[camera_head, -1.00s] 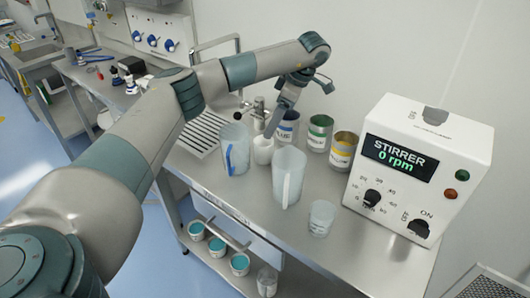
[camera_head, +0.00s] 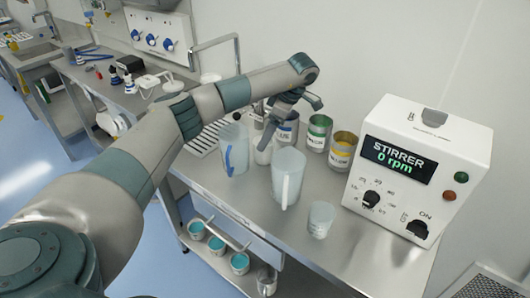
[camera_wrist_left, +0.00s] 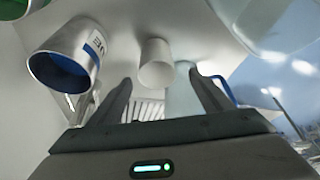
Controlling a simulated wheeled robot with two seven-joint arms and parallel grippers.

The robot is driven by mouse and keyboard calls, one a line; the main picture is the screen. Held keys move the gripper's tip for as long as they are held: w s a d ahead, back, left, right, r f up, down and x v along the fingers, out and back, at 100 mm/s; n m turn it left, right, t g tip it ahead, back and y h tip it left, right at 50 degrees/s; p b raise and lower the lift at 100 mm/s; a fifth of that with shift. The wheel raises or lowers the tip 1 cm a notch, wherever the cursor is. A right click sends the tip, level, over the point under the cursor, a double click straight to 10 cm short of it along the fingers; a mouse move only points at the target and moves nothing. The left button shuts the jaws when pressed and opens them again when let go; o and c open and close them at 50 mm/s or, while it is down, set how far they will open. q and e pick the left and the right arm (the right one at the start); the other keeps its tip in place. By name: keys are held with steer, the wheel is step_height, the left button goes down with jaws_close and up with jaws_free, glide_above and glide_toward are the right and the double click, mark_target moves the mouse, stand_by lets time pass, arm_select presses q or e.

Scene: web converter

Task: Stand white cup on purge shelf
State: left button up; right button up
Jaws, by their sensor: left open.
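The white cup (camera_head: 262,156) stands on the steel table among jugs and cans, partly hidden by my gripper in the head view. In the left wrist view the white cup (camera_wrist_left: 156,62) shows between and just beyond the fingertips. My left gripper (camera_head: 266,142) points down at the cup from above. It is open, with its two fingers (camera_wrist_left: 160,80) apart and nothing clearly held. A low shelf (camera_head: 216,256) under the table front carries several cups of teal liquid; I cannot tell whether it is the purge shelf. My right gripper is not in view.
A jug with a blue handle (camera_head: 234,150) stands left of the cup, and another clear jug (camera_head: 287,180) stands in front. A blue-labelled can (camera_head: 287,130) is close behind. A clear beaker (camera_head: 321,219) and the stirrer box (camera_head: 415,170) stand to the right.

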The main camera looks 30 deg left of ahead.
mark_target(263, 158)
arm_select(q)
steer(key=p+x, duration=0.2)
steer(key=x, duration=0.1)
steer(key=shift+w+a+f, duration=0.1)
steer(key=shift+a+f, duration=0.05)
steer(key=shift+f, duration=0.1)
steer(key=shift+a+f, duration=0.2)
steer(key=shift+f, duration=0.35)
steer(key=c, duration=1.2)
